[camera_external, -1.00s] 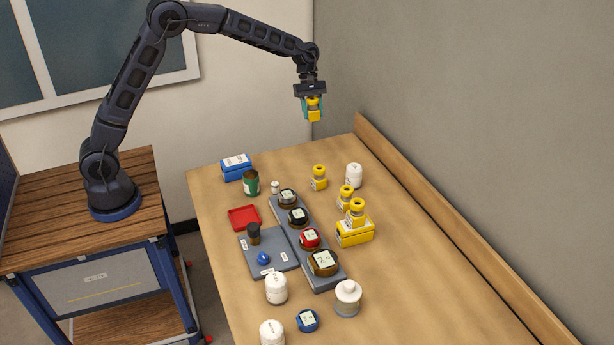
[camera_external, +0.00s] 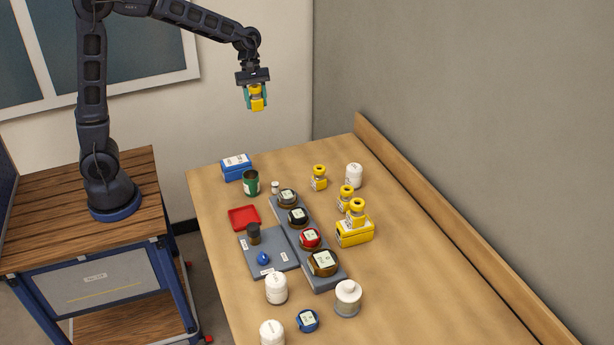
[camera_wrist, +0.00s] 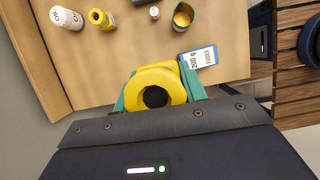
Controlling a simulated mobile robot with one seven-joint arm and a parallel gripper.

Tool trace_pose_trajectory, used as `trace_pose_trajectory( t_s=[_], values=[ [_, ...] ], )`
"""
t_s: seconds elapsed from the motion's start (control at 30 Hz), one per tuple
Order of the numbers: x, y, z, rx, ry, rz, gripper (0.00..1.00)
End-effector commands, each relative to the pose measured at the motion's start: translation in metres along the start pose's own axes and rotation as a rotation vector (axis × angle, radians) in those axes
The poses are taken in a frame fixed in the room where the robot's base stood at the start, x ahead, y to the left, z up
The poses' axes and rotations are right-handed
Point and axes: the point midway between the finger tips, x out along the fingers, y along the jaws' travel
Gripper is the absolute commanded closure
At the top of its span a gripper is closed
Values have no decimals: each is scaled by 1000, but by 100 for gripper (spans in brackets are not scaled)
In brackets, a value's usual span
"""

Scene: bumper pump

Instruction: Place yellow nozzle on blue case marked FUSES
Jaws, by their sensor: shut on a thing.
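My gripper (camera_external: 256,97) is shut on a yellow nozzle (camera_external: 257,104) and holds it in the air above the far left end of the table. In the wrist view the nozzle (camera_wrist: 157,90) sits between the teal fingers, its round opening facing the camera. The blue case (camera_external: 236,170) with a white label on top stands at the table's far left corner, below and left of the held nozzle. In the wrist view the case (camera_wrist: 199,58), its label reading FUSES, shows just beyond the nozzle, which partly hides it. Its visible top is bare.
A green can (camera_external: 251,183) and a small white bottle (camera_external: 275,187) stand near the blue case. Other yellow nozzles (camera_external: 319,178) stand to the right, one on a yellow case (camera_external: 355,235). A grey rack (camera_external: 333,280) of jars and a red tray (camera_external: 243,217) lie nearer.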

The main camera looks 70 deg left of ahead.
Motion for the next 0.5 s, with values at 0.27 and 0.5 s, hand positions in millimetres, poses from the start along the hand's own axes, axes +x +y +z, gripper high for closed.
trace_pose_trajectory(
  t_s=[0.27,0.5],
  values=[
    [-6,-68,1,-8,-5,6,88],
    [-4,-94,0,-11,-8,5,88]
  ],
)
